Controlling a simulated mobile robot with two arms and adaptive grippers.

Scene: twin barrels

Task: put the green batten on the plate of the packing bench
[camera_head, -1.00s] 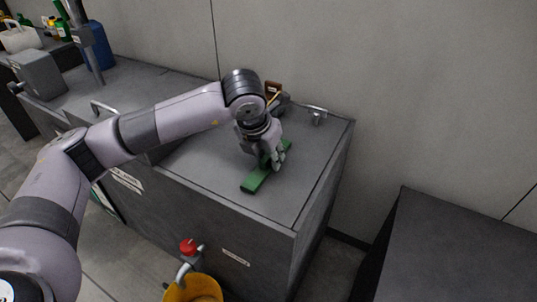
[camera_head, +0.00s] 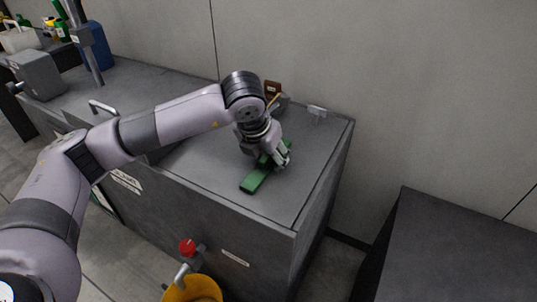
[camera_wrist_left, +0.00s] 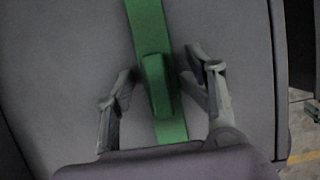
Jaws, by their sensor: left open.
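The green batten (camera_head: 255,181) lies flat on the grey top of a cabinet (camera_head: 215,175), near its right end. It is a long bar with a raised green block (camera_wrist_left: 157,84) on its middle, seen in the left wrist view. My left gripper (camera_head: 277,160) points down over the batten and hides part of it. In the left wrist view its two fingers (camera_wrist_left: 160,88) stand open, one on each side of the raised block, with a gap on both sides. The plate of the packing bench cannot be made out. My right gripper is out of view.
A small brown object (camera_head: 273,88) stands behind the gripper by the wall. A metal handle (camera_head: 103,108) and a post (camera_head: 84,45) rise from the surface on the left. A yellow bucket (camera_head: 193,289) stands below a red knob (camera_head: 187,247). A dark box-like surface (camera_head: 455,250) is at right.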

